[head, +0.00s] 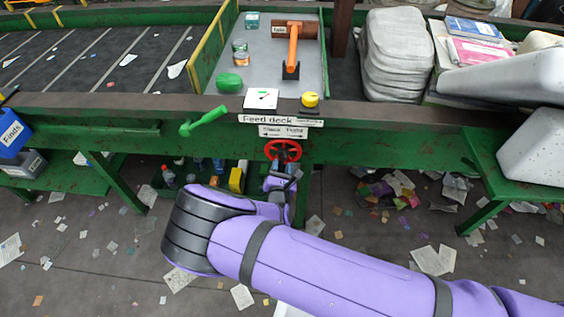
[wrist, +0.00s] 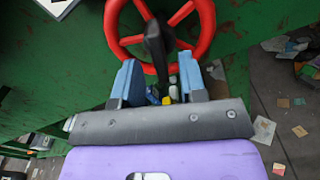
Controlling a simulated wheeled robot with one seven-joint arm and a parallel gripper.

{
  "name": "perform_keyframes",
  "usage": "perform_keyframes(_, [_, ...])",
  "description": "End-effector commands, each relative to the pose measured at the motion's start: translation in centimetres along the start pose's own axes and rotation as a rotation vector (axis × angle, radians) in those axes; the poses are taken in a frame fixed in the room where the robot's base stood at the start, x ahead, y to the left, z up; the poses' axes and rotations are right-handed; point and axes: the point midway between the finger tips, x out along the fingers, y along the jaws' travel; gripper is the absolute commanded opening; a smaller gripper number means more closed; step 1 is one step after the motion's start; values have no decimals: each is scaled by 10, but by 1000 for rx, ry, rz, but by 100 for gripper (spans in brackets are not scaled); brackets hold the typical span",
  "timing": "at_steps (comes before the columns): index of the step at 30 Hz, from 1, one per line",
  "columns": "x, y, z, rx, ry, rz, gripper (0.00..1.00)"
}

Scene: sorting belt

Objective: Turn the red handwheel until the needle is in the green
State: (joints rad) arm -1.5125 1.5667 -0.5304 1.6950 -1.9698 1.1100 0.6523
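The red handwheel (head: 283,143) is on the front of the green belt frame, below the "Feed deck" label. It fills the top of the wrist view (wrist: 204,28), with a dark handle (wrist: 155,45) in front of it. My gripper (head: 279,180) is just below and in front of the wheel. In the wrist view its blue fingers (wrist: 160,62) stand apart. The lower end of the dark handle shows between them, with gaps at both sides.
A green lever (head: 204,120) sticks out left of the wheel. A yellow button (head: 310,99) is right of the gauge. Bottles and boxes (head: 235,179) stand under the frame. Scraps litter the floor. A white block (head: 540,145) lies at the right.

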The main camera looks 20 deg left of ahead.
Motion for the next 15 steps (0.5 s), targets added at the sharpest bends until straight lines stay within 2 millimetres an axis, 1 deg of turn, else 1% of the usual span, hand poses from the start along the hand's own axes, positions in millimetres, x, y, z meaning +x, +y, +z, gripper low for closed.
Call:
perform_keyframes(1, [6,-1,0,0,0,-1,38])
perform_keyframes(3, [13,0,0,0,1,-1,38])
perform_keyframes(6, [20,0,0,0,0,0,38])
perform_keyframes(15, [23,0,0,0,1,0,38])
